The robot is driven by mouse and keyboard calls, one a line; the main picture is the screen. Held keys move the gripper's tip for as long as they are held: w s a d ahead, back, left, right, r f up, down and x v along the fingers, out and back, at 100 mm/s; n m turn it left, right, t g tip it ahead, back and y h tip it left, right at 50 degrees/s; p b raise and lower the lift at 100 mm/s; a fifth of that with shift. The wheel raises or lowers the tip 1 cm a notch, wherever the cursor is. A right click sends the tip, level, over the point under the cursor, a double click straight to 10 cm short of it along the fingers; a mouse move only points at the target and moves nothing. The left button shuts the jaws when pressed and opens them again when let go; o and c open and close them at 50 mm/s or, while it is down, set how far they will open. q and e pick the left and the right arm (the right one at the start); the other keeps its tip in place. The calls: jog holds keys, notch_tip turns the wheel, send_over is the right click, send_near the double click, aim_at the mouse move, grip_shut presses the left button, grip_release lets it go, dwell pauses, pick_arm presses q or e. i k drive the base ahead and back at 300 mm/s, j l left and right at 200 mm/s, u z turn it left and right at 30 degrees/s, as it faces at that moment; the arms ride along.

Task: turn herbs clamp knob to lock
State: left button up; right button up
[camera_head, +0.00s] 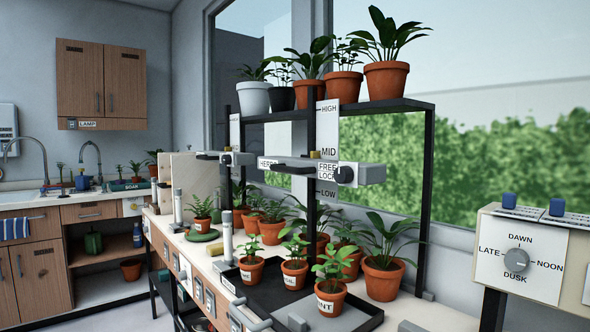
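A dark clamp knob (345,174) sits on the front of a grey clamp block (372,174) on the black shelf post. A white FREE/LOCK plate (327,171) is just left of it, with FREE above LOCK. The knob's pointer is too small to read. A partly hidden label beginning HERB (268,163) is to the left, by a dark bar (293,168) that reaches toward the post. Another clamp with a dark knob (227,158) is farther left. Neither of my grippers is in view.
Potted herbs (331,299) stand in a black tray (360,316) below the clamp. Potted plants line the top shelf (400,105). A white upright post (228,238) rises near the tray. A dial box (518,258) is at the right. The floor at lower left is clear.

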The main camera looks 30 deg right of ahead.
aim_at(342, 175)
jog(key=j+z, duration=0.5)
jog(key=j, duration=1)
